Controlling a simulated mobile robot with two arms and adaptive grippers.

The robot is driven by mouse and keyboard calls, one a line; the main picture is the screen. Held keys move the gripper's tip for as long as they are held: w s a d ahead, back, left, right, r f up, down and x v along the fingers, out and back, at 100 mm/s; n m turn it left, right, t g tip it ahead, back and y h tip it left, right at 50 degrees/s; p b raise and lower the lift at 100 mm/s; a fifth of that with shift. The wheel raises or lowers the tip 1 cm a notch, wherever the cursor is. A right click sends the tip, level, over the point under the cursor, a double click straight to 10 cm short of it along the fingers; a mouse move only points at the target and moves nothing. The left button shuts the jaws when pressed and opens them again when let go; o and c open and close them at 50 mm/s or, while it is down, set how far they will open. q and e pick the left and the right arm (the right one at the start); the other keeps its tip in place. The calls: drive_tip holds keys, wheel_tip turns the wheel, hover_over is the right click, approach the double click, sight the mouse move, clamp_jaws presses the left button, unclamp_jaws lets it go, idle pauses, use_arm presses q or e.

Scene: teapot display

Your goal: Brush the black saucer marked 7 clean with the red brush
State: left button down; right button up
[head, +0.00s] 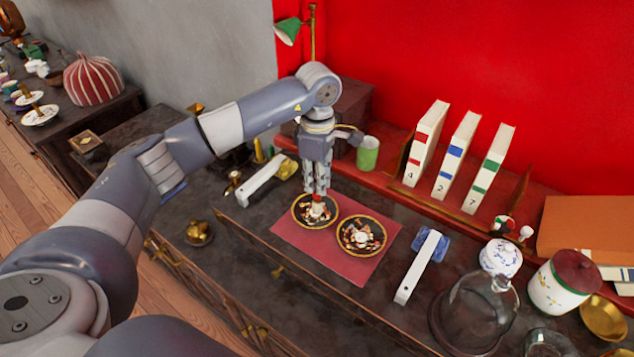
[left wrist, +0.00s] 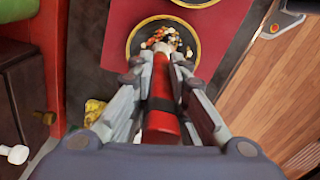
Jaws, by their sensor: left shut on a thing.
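Two black saucers with gold rims lie side by side on a red mat (head: 290,238): the left saucer (head: 300,222) and the right saucer (head: 345,247). Both hold multicoloured and white bits. I cannot read a 7 on either. My left gripper (head: 317,188) points down over the left saucer, shut on the red brush (left wrist: 162,115). The brush's lower end (head: 317,209) is over the bits; whether it touches them is unclear. The left wrist view shows that saucer (left wrist: 131,43) beyond the fingertips and part of the other at the top. My right gripper is not visible.
White-handled tools with a yellow head (head: 262,180) and a blue head (head: 418,272) flank the mat. A green cup (head: 367,153) and binders (head: 457,155) marked 4, 2 and 7 stand behind. A glass dome (head: 475,310) and jars are at right.

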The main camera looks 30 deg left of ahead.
use_arm(q)
drive_tip(key=shift+a, duration=0.5)
drive_tip(key=shift+s+d+b, duration=0.3)
drive_tip(key=shift+s+d, duration=0.05)
drive_tip(key=shift+d, duration=0.3)
drive_tip(key=shift+w, duration=0.3)
drive_tip(key=shift+w+a, duration=0.1)
drive_tip(key=shift+a, duration=0.5)
drive_tip(key=shift+s+d+b, duration=0.3)
drive_tip(key=shift+s+d, duration=0.25)
drive_tip(key=shift+s, duration=0.2)
